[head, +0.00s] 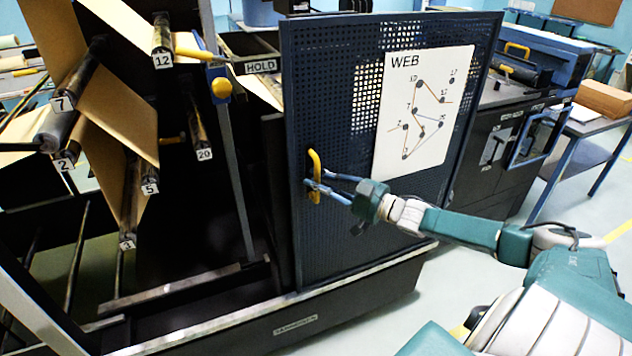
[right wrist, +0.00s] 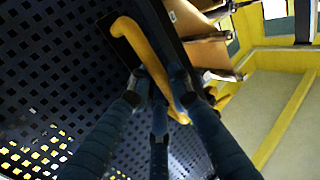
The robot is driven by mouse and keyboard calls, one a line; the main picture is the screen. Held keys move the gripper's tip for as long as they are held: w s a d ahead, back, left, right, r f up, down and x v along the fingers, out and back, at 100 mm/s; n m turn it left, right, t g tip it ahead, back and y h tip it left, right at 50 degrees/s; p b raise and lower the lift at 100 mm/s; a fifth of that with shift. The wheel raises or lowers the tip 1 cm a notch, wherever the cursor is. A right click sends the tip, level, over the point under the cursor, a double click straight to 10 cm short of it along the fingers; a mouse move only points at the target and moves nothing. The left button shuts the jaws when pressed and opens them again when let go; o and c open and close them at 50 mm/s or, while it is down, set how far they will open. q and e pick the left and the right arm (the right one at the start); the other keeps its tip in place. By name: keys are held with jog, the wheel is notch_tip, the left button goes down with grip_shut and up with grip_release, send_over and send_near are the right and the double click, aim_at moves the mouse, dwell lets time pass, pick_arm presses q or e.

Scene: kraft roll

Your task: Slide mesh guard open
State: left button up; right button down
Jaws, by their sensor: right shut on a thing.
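The mesh guard (head: 340,230) is a dark blue perforated panel standing upright in the middle of the head view, with a white WEB diagram sheet on it. It also fills the left of the right wrist view (right wrist: 50,75). Its yellow handle (head: 315,165) is near the panel's left edge. My right gripper (head: 318,188) is at the lower part of the handle, shut on it. In the right wrist view the fingers (right wrist: 165,95) close around the yellow bar (right wrist: 150,60). My left gripper does not show.
Left of the guard, numbered rollers (head: 55,130) carrying brown kraft paper stand exposed. A yellow-knobbed lever (head: 221,88) stands near the HOLD label (head: 260,66). A dark machine cabinet (head: 495,150) is to the right, with a table (head: 600,130) beyond it.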

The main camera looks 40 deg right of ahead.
jog(key=c, duration=1.6)
grip_release()
jog(key=shift+f, duration=0.1)
jog(key=shift+s, duration=0.1)
jog(key=shift+v, duration=5.95)
